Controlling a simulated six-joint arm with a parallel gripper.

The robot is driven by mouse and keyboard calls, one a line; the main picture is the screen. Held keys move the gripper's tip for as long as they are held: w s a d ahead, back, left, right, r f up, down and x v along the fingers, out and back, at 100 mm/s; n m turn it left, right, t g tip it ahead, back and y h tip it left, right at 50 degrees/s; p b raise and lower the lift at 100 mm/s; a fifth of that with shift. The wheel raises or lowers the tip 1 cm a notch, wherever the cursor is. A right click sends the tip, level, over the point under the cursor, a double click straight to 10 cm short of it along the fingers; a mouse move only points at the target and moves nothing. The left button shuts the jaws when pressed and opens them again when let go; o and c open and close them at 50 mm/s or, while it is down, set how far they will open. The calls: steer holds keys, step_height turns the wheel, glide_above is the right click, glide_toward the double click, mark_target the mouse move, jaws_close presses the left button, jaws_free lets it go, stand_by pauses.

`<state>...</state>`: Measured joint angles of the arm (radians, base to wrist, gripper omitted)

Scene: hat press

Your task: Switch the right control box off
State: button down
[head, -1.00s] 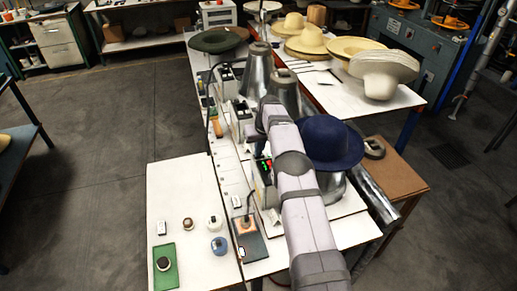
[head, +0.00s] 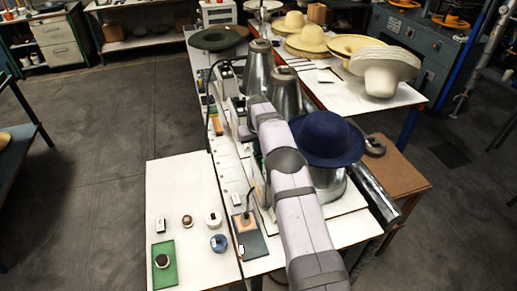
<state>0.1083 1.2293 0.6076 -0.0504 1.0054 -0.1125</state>
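The control box nearest the camera (head: 260,190) stands beside the metal cone under the dark blue hat (head: 327,139). It is mostly hidden behind my arm, and its switch and lights cannot be made out. My arm reaches up from the bottom edge, across the front table, and bends near the box. My gripper is hidden behind the arm's far end, so its fingers do not show.
More control boxes and bare metal cones (head: 285,92) stand further back along the white table. A dark pad with a corded tool (head: 246,222) lies in front of the box. Small spools, a blue jar (head: 218,243) and a green pad (head: 163,275) lie at front left.

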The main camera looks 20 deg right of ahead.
steer(key=shift+s+d+f, duration=0.1)
steer(key=shift+s+f, duration=0.05)
steer(key=shift+f, duration=0.15)
steer(key=shift+s+d, duration=0.1)
steer(key=shift+d, duration=0.65)
steer(key=r+p, duration=0.2)
steer(key=r, duration=0.1)
steer(key=r+p, duration=0.1)
steer(key=shift+w+a+r, duration=0.2)
steer(key=shift+a, duration=0.05)
steer(key=a+b+v, duration=0.1)
steer(key=b+v, duration=0.3)
steer(key=v, duration=0.6)
steer(key=shift+b, duration=0.35)
steer(key=shift+a+r, duration=0.1)
steer(key=shift+s, duration=0.1)
steer(key=s+a+f+g, duration=0.1)
steer(key=s+a+f, duration=0.1)
steer(key=s, duration=1.1)
steer(key=s+a+f+g, duration=0.1)
steer(key=s+a+f, duration=0.2)
steer(key=s, duration=1.1)
steer(key=s+a+f+g, duration=0.1)
steer(key=s+f, duration=0.3)
steer(key=s, duration=1)
steer(key=shift+a+f+y, duration=0.35)
steer(key=shift+a+y, duration=0.05)
steer(key=shift+a, duration=0.4)
